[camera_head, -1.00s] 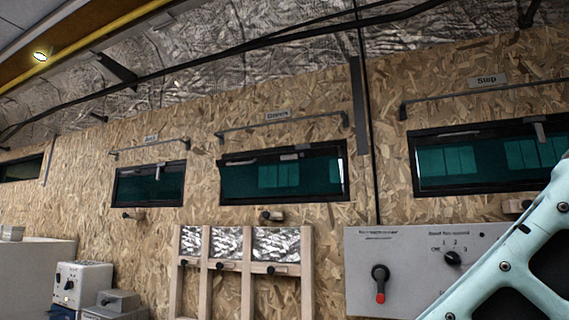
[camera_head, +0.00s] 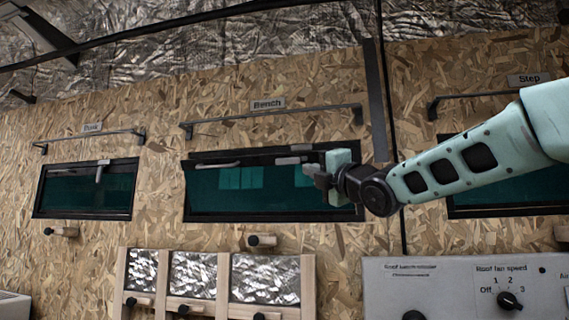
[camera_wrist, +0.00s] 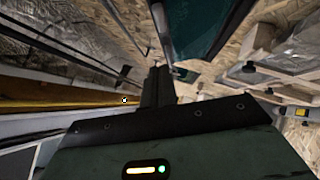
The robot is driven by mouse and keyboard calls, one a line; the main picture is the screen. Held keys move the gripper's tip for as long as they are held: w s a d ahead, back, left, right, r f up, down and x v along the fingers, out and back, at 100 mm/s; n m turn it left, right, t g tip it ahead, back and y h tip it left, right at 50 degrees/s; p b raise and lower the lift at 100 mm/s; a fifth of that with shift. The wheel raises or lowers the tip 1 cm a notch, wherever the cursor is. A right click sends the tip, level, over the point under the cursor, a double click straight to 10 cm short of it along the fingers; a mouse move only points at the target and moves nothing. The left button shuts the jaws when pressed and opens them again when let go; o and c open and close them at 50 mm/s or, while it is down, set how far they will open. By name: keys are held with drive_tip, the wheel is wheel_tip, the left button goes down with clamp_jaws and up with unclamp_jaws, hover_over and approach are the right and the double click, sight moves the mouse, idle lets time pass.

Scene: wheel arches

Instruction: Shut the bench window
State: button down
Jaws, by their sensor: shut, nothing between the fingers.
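The bench window (camera_head: 225,192) is the dark-framed teal pane under the label "Bench" (camera_head: 268,104) in the head view. A grey handle or latch (camera_head: 292,160) lies along its upper frame. The pane looks slightly tilted out from the frame at the top left, but how far it stands open is hard to tell. My gripper (camera_head: 312,173) is in front of the window's right half, its tips close to the right end of the handle; contact cannot be told. In the wrist view my gripper (camera_wrist: 158,82) shows as dark closed fingers, with a teal pane (camera_wrist: 205,30) beyond.
A rail (camera_head: 270,116) runs above the bench window. The desk window (camera_head: 85,190) is at left and the step window (camera_head: 500,195) is partly behind my arm. A knob (camera_head: 262,240) sits below the window, and a grey control panel (camera_head: 450,285) stands at lower right.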

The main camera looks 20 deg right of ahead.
drive_tip(key=p, duration=0.6)
approach(284, 159)
drive_tip(key=w+a, duration=0.2)
drive_tip(key=a, duration=0.1)
drive_tip(key=w+d+r+p, duration=0.1)
drive_tip(key=w+r+p, duration=0.1)
drive_tip(key=shift+w+d+p, duration=0.1)
drive_tip(key=shift+w+p, duration=0.05)
drive_tip(key=shift+p, duration=0.25)
drive_tip(key=shift+w+d+p, duration=0.3)
drive_tip(key=shift+w+p, duration=0.1)
drive_tip(key=shift+w, duration=0.1)
